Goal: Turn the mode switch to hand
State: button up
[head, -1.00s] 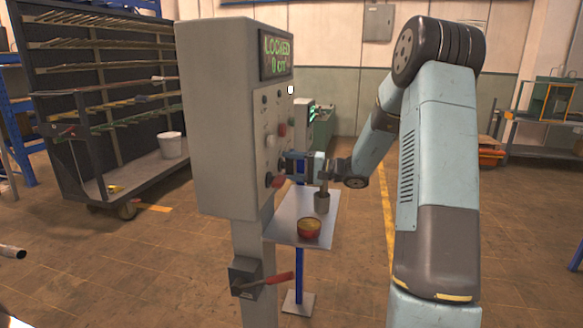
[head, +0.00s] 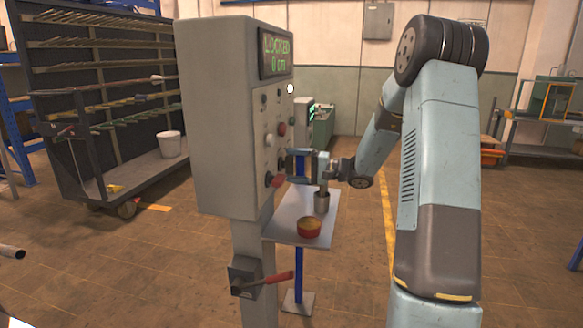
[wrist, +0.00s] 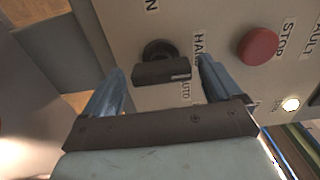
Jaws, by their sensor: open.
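The mode switch (wrist: 160,70) is a black knob with a bar handle on the grey panel, in the wrist view. The white mark on its bar lies at the right end, between the HAND label (wrist: 198,46) and the AUTO label (wrist: 186,92), closer to AUTO. My gripper (wrist: 162,66) is open, one finger on each side of the knob; I cannot tell whether either touches it. In the head view my gripper (head: 289,166) is at the lower part of the control box (head: 220,120), and the switch is hard to make out behind the fingers.
A red STOP button (wrist: 258,46) and a lit lamp (wrist: 291,104) are right of the fingers in the wrist view. A red-handled lever (head: 279,277) sticks out below.

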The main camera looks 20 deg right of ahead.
jog(key=v, duration=1.2)
jog(key=shift+d, duration=0.25)
jog(key=shift+s, duration=0.1)
jog(key=s+a+r+n+g+h, duration=0.4)
jog(key=s+a+g+h, duration=0.25)
jog(key=s+a, duration=0.85)
jog(key=s+d+r+n+t+h, duration=0.1)
jog(key=s+h, duration=0.3)
jog(key=s, duration=0.5)
jog(key=s+d+r+t+h, duration=0.1)
jog(key=s+r+t+h, duration=0.1)
jog(key=s+h, duration=0.3)
jog(key=shift+s+d+r+n, duration=0.15)
jog(key=shift+s+r+n, duration=0.5)
jog(key=shift+s, duration=1.65)
jog(key=shift+r+m, duration=0.2)
jog(key=shift+m, duration=0.05)
